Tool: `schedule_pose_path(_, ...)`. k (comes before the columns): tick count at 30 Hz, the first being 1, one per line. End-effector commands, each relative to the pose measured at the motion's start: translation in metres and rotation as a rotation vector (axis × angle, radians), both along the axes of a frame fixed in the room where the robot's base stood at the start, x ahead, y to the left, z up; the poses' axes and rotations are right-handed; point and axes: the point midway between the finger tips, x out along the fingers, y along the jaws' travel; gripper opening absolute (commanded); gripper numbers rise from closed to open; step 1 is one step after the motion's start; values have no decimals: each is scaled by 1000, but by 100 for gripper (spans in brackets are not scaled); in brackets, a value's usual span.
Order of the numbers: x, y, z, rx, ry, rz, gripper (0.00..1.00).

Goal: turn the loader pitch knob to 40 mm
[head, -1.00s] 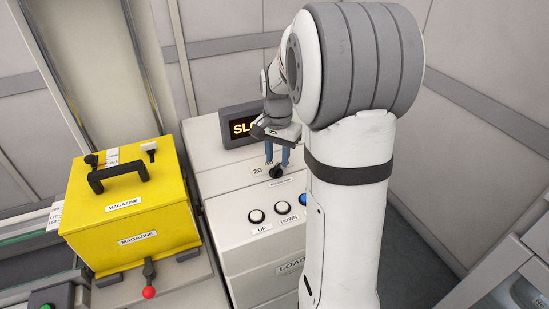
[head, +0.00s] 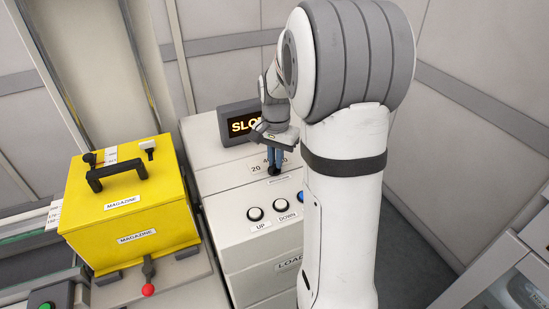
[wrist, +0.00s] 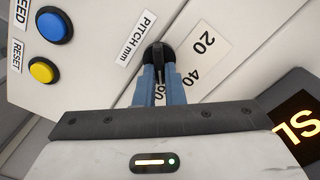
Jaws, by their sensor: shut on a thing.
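The loader pitch knob (wrist: 158,52) is a small black knob on the white panel, beside the "PITCH mm" label (wrist: 136,38). My gripper (wrist: 158,84) is shut on it, with a blue finger on each side. A dark bar of the knob runs down between the fingers; the exact mark it points at is hard to tell. The scale plate (wrist: 208,45) shows 20 and 40, and a third number is partly hidden by the fingers. In the head view my gripper (head: 273,163) stands on the knob from above.
A blue button (wrist: 54,26) and a yellow RESET button (wrist: 43,71) are close by. The UP (head: 255,213) and DOWN (head: 282,206) buttons sit in front. A display (head: 240,123) stands behind, and a yellow magazine (head: 130,215) is at left.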

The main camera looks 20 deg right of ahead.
Motion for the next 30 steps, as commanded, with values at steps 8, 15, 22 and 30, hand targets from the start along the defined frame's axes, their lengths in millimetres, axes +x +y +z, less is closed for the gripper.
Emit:
schedule_pose_path(8, 0, 1, 0, 0, 0, 28, 0)
schedule_pose_path(15, 1, 2, 0, 0, 0, 151, 0)
schedule_pose_path(22, 3, 3, 0, 0, -1, 348, 0)
schedule_pose_path(30, 3, 5, 0, -1, -2, 584, 0)
